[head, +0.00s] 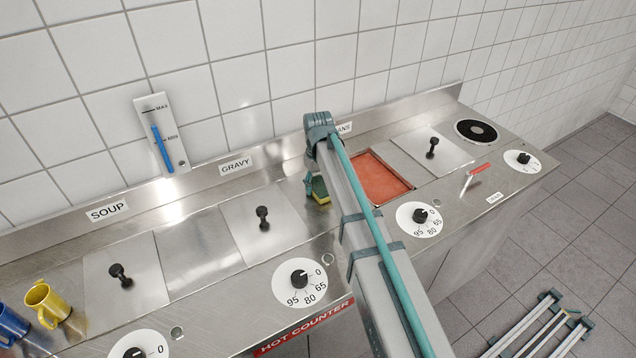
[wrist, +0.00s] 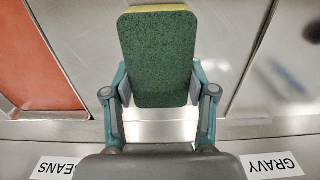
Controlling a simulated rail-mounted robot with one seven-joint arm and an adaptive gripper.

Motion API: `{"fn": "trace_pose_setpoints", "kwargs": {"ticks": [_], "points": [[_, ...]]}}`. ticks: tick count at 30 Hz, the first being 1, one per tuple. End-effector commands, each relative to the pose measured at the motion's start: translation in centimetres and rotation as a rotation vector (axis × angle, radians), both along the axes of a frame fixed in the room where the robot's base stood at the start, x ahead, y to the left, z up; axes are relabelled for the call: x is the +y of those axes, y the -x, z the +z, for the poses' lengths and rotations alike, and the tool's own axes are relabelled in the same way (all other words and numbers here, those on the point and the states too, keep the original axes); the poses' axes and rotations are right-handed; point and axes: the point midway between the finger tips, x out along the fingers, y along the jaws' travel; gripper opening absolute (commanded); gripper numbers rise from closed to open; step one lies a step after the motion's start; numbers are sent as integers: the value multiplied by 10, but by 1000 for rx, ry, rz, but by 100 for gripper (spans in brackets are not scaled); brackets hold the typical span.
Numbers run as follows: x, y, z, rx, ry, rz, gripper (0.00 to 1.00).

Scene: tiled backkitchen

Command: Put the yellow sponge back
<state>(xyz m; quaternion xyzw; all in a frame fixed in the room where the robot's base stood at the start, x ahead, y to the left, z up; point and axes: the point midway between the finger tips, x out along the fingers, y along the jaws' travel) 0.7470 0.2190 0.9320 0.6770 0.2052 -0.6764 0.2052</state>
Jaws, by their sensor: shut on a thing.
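The yellow sponge (head: 321,190) has a dark green scouring side. My gripper (head: 312,188) is shut on it, between the gravy lid and the open beans well. In the wrist view the sponge (wrist: 158,58) shows its green face, with a thin yellow edge at the top. The fingers of my gripper (wrist: 158,92) press on its two sides. My arm hides part of the counter around it in the head view. I cannot tell whether the sponge touches the steel top.
The beans well (head: 378,178) holds orange-red food and is uncovered. The gravy lid (head: 264,222) has a black knob. A lid (head: 432,150) and a black hotplate (head: 476,131) are at right. Yellow (head: 46,302) and blue (head: 10,325) mugs stand at left. A tiled wall rises behind.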

Motion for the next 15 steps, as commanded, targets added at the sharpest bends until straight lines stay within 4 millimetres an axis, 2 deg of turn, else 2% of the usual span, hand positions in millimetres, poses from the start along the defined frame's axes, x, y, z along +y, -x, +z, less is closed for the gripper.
{"fn": "trace_pose_setpoints", "kwargs": {"ticks": [9,10,13,15], "points": [[0,0,-4,0,0,0,24],[0,0,-3,0,0,0,61],[0,0,-3,0,0,0,78],[0,0,-3,0,0,0,81]]}}
